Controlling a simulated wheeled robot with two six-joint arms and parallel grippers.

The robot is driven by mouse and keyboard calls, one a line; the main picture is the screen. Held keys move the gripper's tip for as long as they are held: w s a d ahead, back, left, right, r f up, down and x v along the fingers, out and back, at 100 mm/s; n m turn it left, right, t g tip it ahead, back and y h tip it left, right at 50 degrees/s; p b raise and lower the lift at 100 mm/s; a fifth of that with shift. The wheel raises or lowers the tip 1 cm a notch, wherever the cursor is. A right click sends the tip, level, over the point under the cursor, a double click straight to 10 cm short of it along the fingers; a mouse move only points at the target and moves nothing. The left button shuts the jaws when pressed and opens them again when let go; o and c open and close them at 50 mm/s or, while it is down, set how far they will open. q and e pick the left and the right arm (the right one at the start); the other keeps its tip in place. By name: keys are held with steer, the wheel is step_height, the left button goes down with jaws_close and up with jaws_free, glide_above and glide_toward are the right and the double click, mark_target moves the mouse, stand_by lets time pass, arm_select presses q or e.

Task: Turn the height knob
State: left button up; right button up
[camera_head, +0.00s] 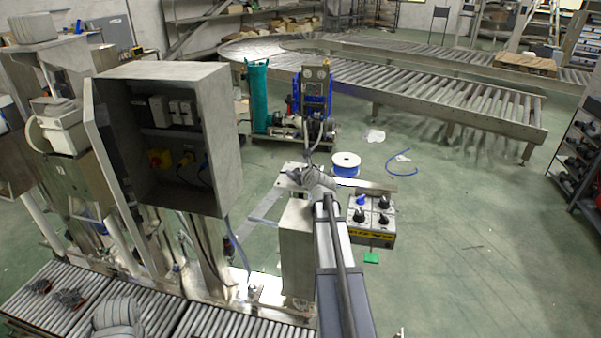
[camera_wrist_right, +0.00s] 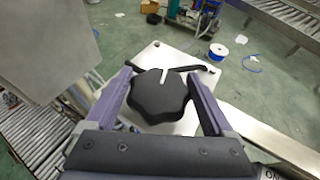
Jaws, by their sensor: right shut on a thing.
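The height knob (camera_wrist_right: 158,97) is a black lobed knob with a white mark on its top, in the right wrist view. It sits over a pale metal plate (camera_wrist_right: 160,56). My right gripper (camera_wrist_right: 160,80) has one purple-grey finger on each side of the knob and is shut on it. In the head view my right gripper (camera_head: 308,178) is at the top of a grey metal post (camera_head: 296,245), and the knob is hidden or too small to make out there. My left gripper does not show clearly in either view.
A box with several knobs (camera_head: 371,222) stands right of my right arm. A grey open cabinet (camera_head: 222,140) stands to the left. Roller conveyors (camera_head: 245,322) run along the front. A spool with blue edging (camera_head: 346,165) lies behind. Green floor on the right is mostly free.

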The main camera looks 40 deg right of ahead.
steer(key=shift+n+y, duration=0.3)
steer(key=n+t+y, duration=0.1)
steer(key=n+y, duration=0.3)
steer(key=y, duration=0.1)
steer(key=shift+w+d, duration=0.1)
steer(key=shift+d, duration=0.05)
steer(key=n+y, duration=0.2)
steer(key=n+g+y, duration=0.1)
steer(key=n+y, duration=0.2)
steer(key=shift+g, duration=0.3)
steer(key=n+g+y, duration=0.4)
steer(key=n+y, duration=0.1)
steer(key=shift+a, duration=0.2)
steer(key=shift+s+a+n+g+y, duration=0.1)
steer(key=shift+n+g+y, duration=0.4)
steer(key=shift+n+g, duration=0.4)
steer(key=shift+s+a+n+g+y, duration=0.1)
steer(key=shift+n+g+y, duration=0.4)
steer(key=shift+n+g, duration=0.4)
steer(key=shift+s+a, duration=0.1)
steer(key=o, duration=1.1)
